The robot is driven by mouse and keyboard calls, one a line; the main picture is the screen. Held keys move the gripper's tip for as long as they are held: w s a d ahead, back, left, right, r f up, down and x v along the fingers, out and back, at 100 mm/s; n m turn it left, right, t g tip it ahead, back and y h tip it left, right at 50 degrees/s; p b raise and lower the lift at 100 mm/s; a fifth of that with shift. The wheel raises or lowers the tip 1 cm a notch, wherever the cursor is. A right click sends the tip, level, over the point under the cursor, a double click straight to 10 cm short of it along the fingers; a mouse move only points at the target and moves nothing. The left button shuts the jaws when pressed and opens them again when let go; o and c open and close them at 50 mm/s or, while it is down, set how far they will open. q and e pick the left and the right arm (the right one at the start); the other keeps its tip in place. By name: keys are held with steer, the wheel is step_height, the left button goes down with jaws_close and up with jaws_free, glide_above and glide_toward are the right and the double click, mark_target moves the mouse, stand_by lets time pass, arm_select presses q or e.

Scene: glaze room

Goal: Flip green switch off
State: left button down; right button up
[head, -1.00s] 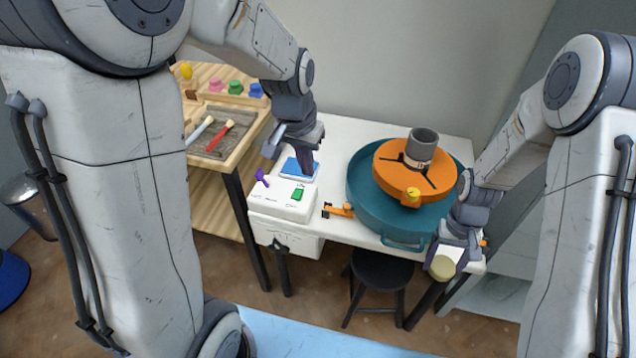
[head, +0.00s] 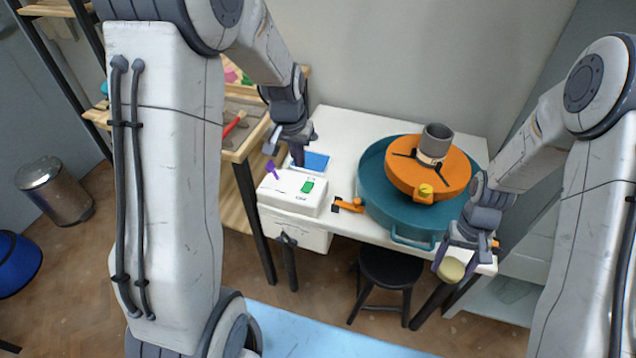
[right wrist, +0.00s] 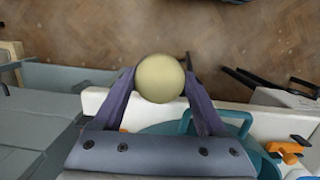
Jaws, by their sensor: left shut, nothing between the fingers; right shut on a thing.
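The green switch (head: 308,186) sits on top of a white control box (head: 290,200) at the table's front left. A purple lever (head: 271,169) stands on the box's left side. My left gripper (head: 298,161) is shut and empty, pointing down just behind the box, near the blue pad; whether it touches anything I cannot tell. My right gripper (head: 449,258) is shut on a pale yellow round thing (right wrist: 159,78), held at the table's front right edge. The switch's exact tilt is too small to tell.
A teal basin (head: 376,200) with an orange wheel (head: 401,177) and a grey cylinder (head: 436,142) fills the table's right. An orange lever (head: 347,205) lies between box and basin. A blue pad (head: 317,161) is behind the box. A black stool (head: 390,266) stands below.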

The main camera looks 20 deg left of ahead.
arm_select(q)
glide_above(302, 192)
step_height(302, 192, down, 8)
steer(key=shift+s+f, duration=0.1)
arm_select(e)
steer(key=shift+f, duration=0.15)
arm_select(q)
steer(key=shift+f, duration=0.65)
steer(key=shift+s+f+b, duration=0.3)
steer(key=shift+f+b, duration=0.25)
steer(key=shift+f, duration=0.05)
arm_select(e)
steer(key=shift+f, duration=0.45)
steer(key=shift+r, duration=0.1)
arm_select(q)
steer(key=shift+r, duration=0.15)
steer(key=shift+r+p, duration=0.75)
steer(key=shift+p, duration=0.05)
arm_select(e)
steer(key=shift+r, duration=0.7)
